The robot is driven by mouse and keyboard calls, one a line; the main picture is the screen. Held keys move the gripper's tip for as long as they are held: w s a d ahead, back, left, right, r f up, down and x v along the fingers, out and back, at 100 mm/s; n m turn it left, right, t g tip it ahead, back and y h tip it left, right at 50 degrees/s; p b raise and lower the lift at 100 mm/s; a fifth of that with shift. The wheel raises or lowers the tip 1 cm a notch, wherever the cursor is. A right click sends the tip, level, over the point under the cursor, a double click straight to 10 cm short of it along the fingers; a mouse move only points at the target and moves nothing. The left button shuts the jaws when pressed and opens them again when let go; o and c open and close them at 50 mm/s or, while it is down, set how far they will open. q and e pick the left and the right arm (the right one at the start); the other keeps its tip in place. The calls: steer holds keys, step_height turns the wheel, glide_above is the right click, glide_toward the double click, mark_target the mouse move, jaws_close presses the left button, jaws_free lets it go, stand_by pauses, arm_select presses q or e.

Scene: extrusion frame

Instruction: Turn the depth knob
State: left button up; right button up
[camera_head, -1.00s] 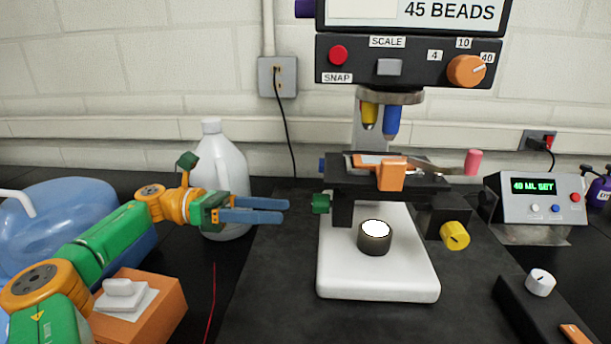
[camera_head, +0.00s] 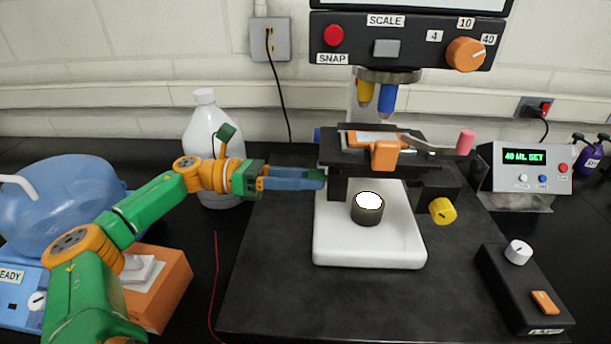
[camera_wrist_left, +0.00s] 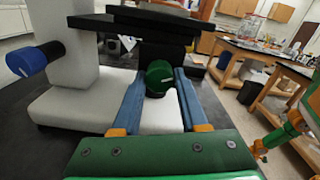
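A microscope stands on a white base (camera_head: 370,245). A green knob (camera_wrist_left: 159,76) sits on the left side of its stage, and a blue knob (camera_wrist_left: 35,61) is beyond it. A yellow knob (camera_head: 442,211) is on the microscope's right side. No label reading depth is visible on any knob. My left gripper (camera_head: 318,179) is at the green knob, its blue fingers on either side of it in the left wrist view (camera_wrist_left: 160,80). The fingers look open, with slight gaps beside the knob. In the head view the fingers mostly hide this knob. My right gripper is not in view.
A white jug (camera_head: 213,150) stands behind my left arm. An orange box (camera_head: 165,285) and a blue vessel (camera_head: 65,200) are at the left. A black control box (camera_head: 520,295) and a display unit (camera_head: 525,175) are at the right. The dark mat in front is clear.

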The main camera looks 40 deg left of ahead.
arm_select(q)
jaws_close()
steer(key=shift+n, duration=0.8)
steer(key=o, duration=0.7)
jaws_free()
steer(key=shift+c, duration=0.2)
steer(key=b+v, duration=0.5)
steer(key=v, duration=0.2)
